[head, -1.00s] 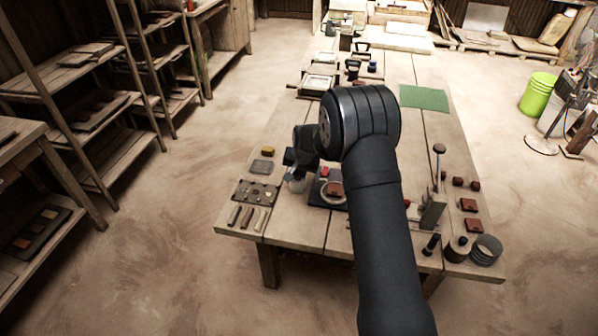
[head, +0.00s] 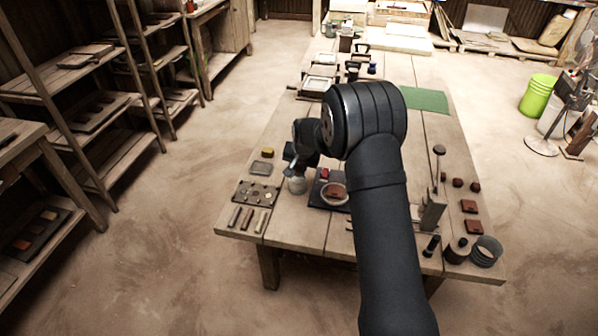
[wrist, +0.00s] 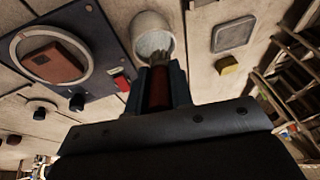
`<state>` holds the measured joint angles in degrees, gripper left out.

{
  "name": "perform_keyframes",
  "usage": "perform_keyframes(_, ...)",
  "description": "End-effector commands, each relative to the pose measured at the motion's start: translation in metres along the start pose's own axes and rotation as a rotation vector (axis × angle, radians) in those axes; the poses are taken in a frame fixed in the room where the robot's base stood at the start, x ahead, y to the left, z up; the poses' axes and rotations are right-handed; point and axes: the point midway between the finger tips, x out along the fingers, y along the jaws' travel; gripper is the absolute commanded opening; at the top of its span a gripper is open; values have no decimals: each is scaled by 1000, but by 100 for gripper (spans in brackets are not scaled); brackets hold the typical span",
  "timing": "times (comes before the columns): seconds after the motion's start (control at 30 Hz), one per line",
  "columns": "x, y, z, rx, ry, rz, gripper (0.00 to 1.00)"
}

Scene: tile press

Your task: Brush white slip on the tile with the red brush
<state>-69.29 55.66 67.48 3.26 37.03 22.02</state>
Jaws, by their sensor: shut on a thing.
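My gripper (wrist: 160,82) is shut on the red brush (wrist: 158,92), whose pale bristles point away from me. The bristle tip overlaps the near part of the white slip cup (wrist: 139,24) in the wrist view; I cannot tell whether it touches the contents. The cup also shows in the head view (head: 297,185), just below my gripper (head: 291,168). The reddish-brown tile (wrist: 55,62) lies inside a pale ring on a dark board (wrist: 100,35), to the left of the cup. In the head view the tile (head: 335,191) is right of the cup.
A dark palette (head: 244,193) and several small bars stand at the table's front left.

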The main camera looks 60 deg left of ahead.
Motion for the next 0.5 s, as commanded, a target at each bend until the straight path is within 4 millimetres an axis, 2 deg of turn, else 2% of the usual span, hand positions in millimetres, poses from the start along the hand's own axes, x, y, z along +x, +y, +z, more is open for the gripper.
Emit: perform_keyframes(0.5, -38, -7, -12, 0, 2, -1, 0)
